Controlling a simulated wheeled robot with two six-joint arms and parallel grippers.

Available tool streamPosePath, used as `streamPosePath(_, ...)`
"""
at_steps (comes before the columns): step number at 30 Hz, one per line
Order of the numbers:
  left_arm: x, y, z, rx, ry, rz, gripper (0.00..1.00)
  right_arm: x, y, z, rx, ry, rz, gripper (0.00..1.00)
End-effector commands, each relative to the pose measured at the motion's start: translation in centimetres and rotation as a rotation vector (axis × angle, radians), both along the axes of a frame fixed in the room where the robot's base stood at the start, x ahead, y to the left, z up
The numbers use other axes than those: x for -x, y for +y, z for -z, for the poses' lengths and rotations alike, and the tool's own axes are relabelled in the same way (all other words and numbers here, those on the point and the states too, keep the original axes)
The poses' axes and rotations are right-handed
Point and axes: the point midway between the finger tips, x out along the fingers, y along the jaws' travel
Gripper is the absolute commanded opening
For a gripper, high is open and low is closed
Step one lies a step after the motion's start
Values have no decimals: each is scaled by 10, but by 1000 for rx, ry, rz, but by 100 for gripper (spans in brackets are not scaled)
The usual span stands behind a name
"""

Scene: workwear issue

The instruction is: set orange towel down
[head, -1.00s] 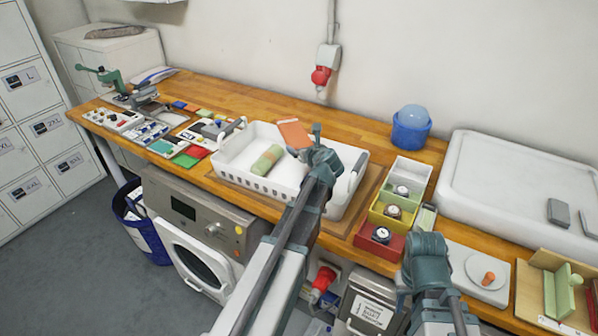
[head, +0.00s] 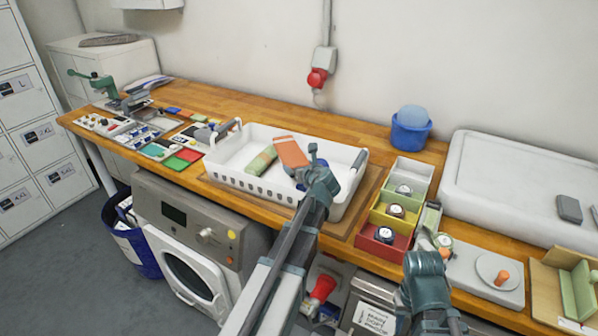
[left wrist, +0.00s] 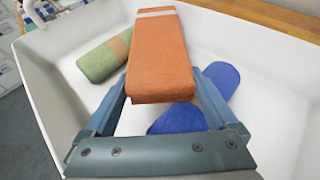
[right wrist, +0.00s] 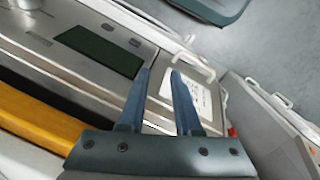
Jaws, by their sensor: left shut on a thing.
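The orange towel (head: 291,152) is a folded block with a pale band. My left gripper (head: 313,168) is shut on it and holds it over the inside of the white basket (head: 227,182). In the left wrist view, the orange towel (left wrist: 160,55) lies between the two fingers. A blue towel (left wrist: 178,118) lies in the basket, partly hidden beneath the orange one. I cannot tell whether the orange towel touches them. My right gripper (right wrist: 160,75) is open and empty, in front of the bench.
A large white lidded box (head: 515,180) is at the right. Trays and coloured swatches lie left of the basket.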

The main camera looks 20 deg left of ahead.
Motion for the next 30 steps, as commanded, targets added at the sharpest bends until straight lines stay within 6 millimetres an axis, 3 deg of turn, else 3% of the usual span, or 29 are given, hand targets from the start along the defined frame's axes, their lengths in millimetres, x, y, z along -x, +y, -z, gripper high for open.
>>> streamPosePath(6,0,0,1,1,0,-1,36,0,0,1,0,0,0,32)
streamPosePath(7,0,0,0,1,0,-1,97,0,0,0,0,0,0,32)
streamPosePath(8,0,0,0,1,0,-1,100,0,0,-1,0,0,0,32)
streamPosePath(17,2,-2,-3,1,0,0,100,0,0,-4,0,0,0,32)
streamPosePath(30,57,-54,-37,1,1,2,100,0,0,-37,0,0,0,32)
